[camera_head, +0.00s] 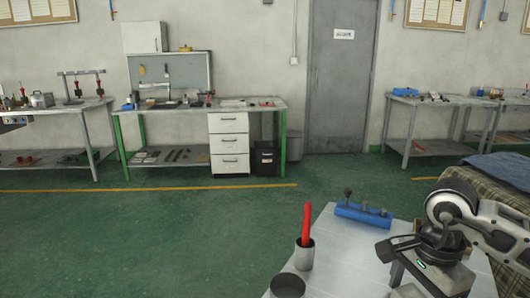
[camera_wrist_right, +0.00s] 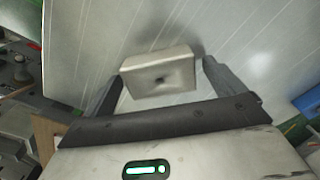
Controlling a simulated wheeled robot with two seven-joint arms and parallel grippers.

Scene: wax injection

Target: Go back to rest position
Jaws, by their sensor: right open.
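In the right wrist view my right gripper (camera_wrist_right: 160,85) is open, with one dark finger on each side of a pale beige block (camera_wrist_right: 158,68). The block has a small dark hole in its face and lies over the light table surface (camera_wrist_right: 90,40). The left finger is close beside the block; a gap shows at the right finger. I cannot tell whether either finger touches it. In the head view my right arm reaches in from the right over the table (camera_head: 340,255), and the block is not visible there. My left gripper is in neither view.
On the table stand a grey cup (camera_head: 304,258) holding a red-handled tool (camera_head: 307,225), a round dark-topped container (camera_head: 287,286) and a blue fixture (camera_head: 362,215) with knobs. A cloth-covered surface (camera_head: 490,172) is at right. Green floor (camera_head: 180,240) is clear at left; workbenches line the wall.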

